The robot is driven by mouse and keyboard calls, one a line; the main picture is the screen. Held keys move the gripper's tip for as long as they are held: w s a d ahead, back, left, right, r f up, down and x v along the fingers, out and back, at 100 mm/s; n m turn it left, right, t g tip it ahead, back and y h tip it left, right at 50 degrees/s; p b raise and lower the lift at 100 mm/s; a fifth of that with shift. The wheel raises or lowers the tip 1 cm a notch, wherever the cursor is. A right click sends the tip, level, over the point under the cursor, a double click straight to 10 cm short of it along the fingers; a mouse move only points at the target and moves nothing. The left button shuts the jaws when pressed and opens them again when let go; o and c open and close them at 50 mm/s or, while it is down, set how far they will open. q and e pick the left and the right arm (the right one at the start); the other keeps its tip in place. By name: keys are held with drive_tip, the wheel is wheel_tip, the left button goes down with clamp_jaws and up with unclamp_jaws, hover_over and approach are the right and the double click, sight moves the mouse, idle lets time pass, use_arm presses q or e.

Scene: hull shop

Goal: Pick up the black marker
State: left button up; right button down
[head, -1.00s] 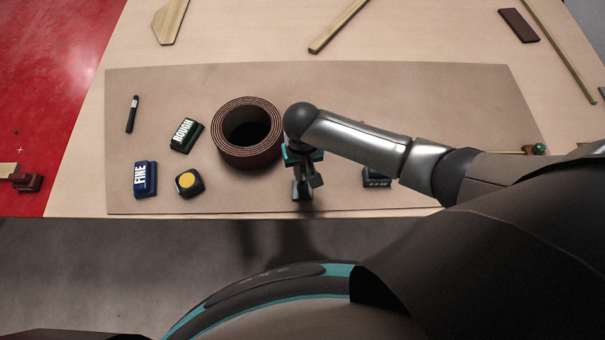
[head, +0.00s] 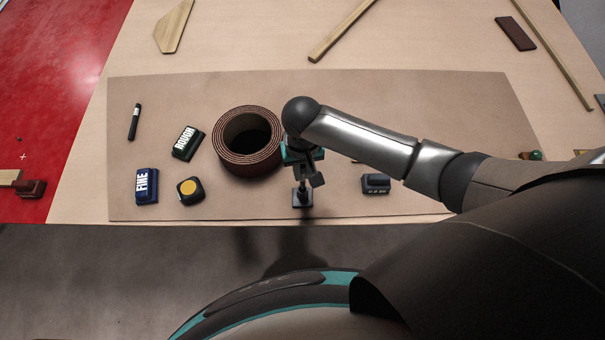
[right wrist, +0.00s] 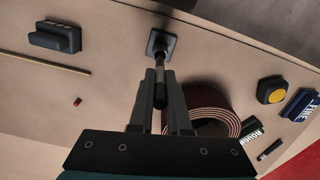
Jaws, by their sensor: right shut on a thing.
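The rod's lower end meets a small square dark stand (head: 302,198), which also shows in the right wrist view (right wrist: 161,43). I cannot tell whether the rod is still seated in the stand. A separate black pen-like stick (head: 134,122) with a pale band lies at the left of the mat. My left gripper is not in view.
A brown coiled roll (head: 228,164) stands just left of the right gripper. The ROUGH block (head: 187,142), FINE block (head: 146,186) and yellow-topped block (head: 190,191) are farther left. A dark block (head: 376,184) lies to the right. The back of the mat (head: 380,90) is clear.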

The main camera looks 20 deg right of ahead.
wheel_tip(320, 180, up, 16)
drive_tip(key=p, duration=0.2)
drive_tip(key=shift+f, duration=0.15)
idle(0.7)
